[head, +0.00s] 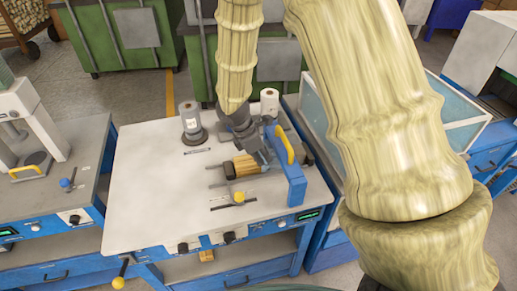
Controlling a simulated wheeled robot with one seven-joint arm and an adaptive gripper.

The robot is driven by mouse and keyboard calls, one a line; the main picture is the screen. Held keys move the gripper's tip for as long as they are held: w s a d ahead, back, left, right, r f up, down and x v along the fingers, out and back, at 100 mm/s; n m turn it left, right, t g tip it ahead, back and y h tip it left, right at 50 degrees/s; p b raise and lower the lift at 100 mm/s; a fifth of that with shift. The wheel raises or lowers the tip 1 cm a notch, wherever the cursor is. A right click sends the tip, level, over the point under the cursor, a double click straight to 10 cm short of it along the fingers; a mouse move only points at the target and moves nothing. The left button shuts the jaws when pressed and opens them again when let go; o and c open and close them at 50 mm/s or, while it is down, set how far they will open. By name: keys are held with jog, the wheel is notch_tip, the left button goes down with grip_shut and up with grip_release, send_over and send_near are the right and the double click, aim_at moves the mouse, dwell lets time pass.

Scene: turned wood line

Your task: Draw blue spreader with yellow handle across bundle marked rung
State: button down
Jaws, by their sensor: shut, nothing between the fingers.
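A blue upright piece with a yellow handle (290,177) stands at the right side of the white-topped bench; it matches the spreader's colours, but its exact shape is unclear. A bundle of light wooden pieces (243,167) lies just left of it on the bench. Any marking on the bundle is too small to read. My gripper (264,158) is dark grey, points down, and is shut and empty between the bundle and the blue piece. I cannot tell whether it touches either. My arm hides part of the bench's back right.
The white bench top (150,195) is clear at left. A grey spool (192,124) and a white roll (270,102) stand at the back. A bar with a yellow knob (239,198) lies in front of the bundle. A glass-sided tank (450,110) stands right.

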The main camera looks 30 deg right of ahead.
aim_at(283, 155)
jog(key=shift+s+d+f+p, duration=0.15)
jog(key=shift+d+p, duration=0.15)
jog(key=shift+d, duration=0.4)
jog(key=shift+s+d+p, duration=0.2)
jog(key=shift+d+p, duration=0.05)
jog(key=shift+d, duration=0.45)
jog(key=shift+s+d+f+p, duration=0.15)
jog(key=shift+d+p, duration=0.15)
jog(key=shift+d, duration=0.4)
